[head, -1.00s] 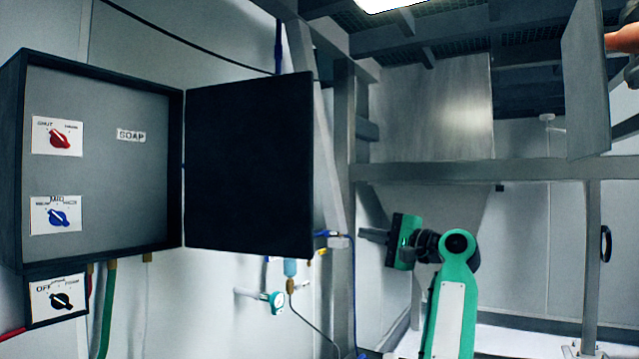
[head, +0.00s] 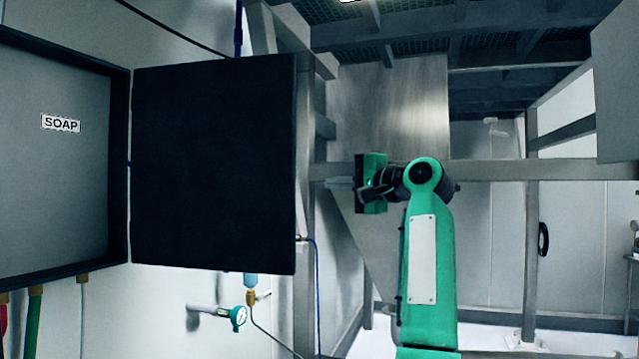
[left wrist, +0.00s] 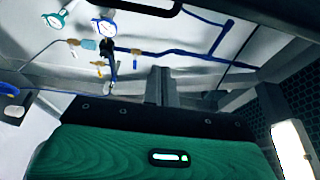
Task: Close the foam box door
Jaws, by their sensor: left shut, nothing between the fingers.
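The foam box (head: 121,180) is a dark grey cabinet at the left of the head view, cut off by the left edge. Its door (head: 213,165) is a flat, near-black panel. The door stands wide open, hinged at the box's right side and swung out to the right. My left gripper (head: 336,184) is shut and empty, to the right of the door's free edge and apart from it in the picture. The depth between them is hard to judge. Its closed fingers show in the left wrist view (left wrist: 160,86). My right gripper is not in view.
A SOAP label (head: 60,123) is on the box's inner panel. Hoses (head: 35,310) hang below it. A gauge (head: 238,317) and thin piping are under the door. A grey steel frame post (head: 303,200) and a metal hopper (head: 395,120) stand behind my left arm.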

